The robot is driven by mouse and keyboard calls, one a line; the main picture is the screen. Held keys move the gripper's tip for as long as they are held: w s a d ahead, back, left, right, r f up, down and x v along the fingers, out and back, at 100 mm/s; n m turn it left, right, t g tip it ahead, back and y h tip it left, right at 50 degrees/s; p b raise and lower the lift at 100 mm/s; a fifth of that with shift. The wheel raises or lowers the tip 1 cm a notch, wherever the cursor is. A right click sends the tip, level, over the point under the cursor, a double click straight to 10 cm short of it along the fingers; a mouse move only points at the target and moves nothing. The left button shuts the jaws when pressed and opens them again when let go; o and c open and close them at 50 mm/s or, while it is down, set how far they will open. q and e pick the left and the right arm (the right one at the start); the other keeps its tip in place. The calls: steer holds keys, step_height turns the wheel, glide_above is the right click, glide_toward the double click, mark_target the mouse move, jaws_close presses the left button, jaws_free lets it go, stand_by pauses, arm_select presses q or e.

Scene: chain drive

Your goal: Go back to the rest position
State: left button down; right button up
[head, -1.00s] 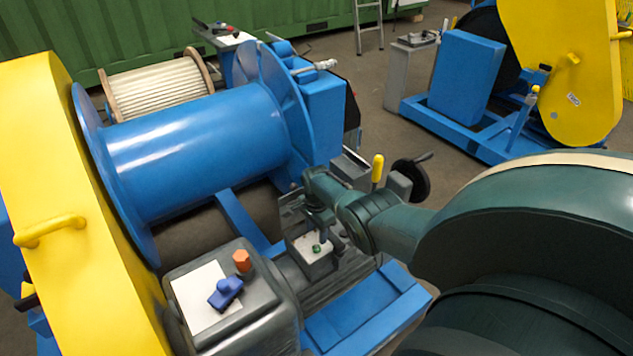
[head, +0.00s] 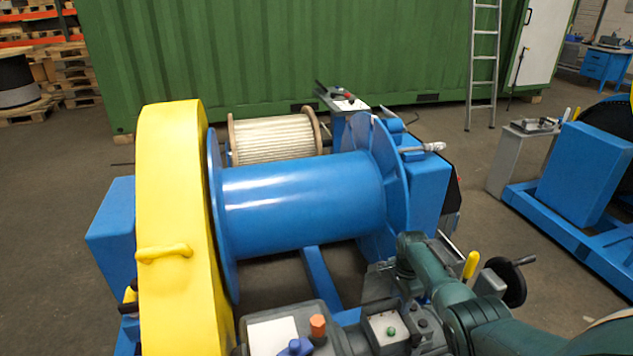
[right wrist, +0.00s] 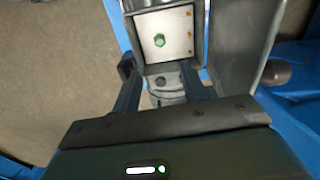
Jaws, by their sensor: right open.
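My right gripper (head: 408,300) points down over the machine, in front of the blue drum. Its two dark fingers are apart with nothing held between them in the right wrist view (right wrist: 162,85). Just past the fingertips is a metal box with a pale plate (right wrist: 175,22) bearing a green hexagonal piece (right wrist: 159,40). The green piece also shows in the head view (head: 391,331). My left gripper is in neither view.
A blue drum (head: 300,195) with a yellow guard (head: 175,220) stands left of my right arm. An orange hexagonal piece (head: 318,325) and a blue piece (head: 296,347) lie on a grey housing. A black handwheel (head: 510,283) and yellow-handled lever (head: 471,265) are close to my arm.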

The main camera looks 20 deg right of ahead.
steer(key=s+a+n+t+h, duration=0.1)
steer(key=s+a+n+t, duration=0.1)
steer(key=s+a+n, duration=1)
steer(key=s+a+r+n+t+y, duration=0.1)
steer(key=s+a+r+n, duration=0.35)
steer(key=s+r, duration=0.3)
steer(key=s+a+r+n+t, duration=0.1)
steer(key=s+a+r+n, duration=0.3)
steer(key=s+a+r, duration=0.3)
steer(key=w+a+f+n+t+y+p, duration=0.1)
steer(key=w+a+f+t+y+p, duration=0.1)
steer(key=w+a+f+t, duration=0.3)
steer(key=shift+w+a+f+t+y, duration=0.25)
steer(key=shift+f+t+y, duration=0.35)
steer(key=shift+t+y, duration=0.15)
steer(key=shift+c, duration=0.8)
steer(key=shift+d, duration=0.1)
